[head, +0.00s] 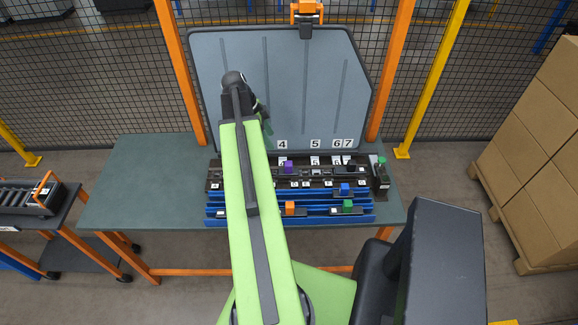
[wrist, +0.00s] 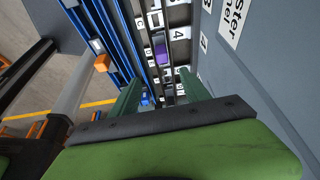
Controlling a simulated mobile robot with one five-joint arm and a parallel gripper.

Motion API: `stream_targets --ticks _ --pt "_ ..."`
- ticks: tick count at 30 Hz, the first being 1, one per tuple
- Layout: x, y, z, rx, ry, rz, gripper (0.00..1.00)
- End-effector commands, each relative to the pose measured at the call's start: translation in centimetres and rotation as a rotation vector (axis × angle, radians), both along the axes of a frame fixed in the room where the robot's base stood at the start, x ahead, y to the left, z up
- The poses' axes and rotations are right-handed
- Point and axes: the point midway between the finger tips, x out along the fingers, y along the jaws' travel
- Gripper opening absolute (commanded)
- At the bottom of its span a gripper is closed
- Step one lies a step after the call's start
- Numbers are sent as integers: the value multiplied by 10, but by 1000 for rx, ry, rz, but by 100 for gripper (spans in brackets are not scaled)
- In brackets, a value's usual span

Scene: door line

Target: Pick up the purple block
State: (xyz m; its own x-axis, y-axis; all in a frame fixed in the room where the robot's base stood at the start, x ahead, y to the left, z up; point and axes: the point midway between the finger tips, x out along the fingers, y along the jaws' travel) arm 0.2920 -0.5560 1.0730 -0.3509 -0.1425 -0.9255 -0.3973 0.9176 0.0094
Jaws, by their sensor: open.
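The purple block (head: 289,167) sits on the dark rail rack at the back of the table, below the number cards. In the wrist view the purple block (wrist: 160,48) shows upper middle, in the dark rail between white number labels. My gripper's two green fingers (wrist: 160,90) stand apart with nothing held between them. The purple block appears beyond the fingertips, apart from them. In the head view my arm hides part of the rack's left side, and only a bit of the gripper (head: 262,112) shows in front of the grey panel.
Blue rails (head: 250,220) in front carry an orange block (head: 290,208), a blue block (head: 345,188) and a green block (head: 347,206). A green-topped device (head: 381,172) stands at the rack's right end. The grey panel (head: 320,85) rises behind. The table's left part (head: 140,185) is clear.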

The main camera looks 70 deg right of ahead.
Motion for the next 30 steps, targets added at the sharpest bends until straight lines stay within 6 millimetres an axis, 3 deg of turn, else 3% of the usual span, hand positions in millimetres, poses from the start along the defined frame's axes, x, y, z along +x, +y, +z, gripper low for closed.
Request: stream_targets --ticks 8,23,30 --pt "-11 -5 -10 -11 0 -39 55" --pt "-47 -19 -110 -11 0 -37 55" --pt "-52 -22 -114 -10 0 -36 55"
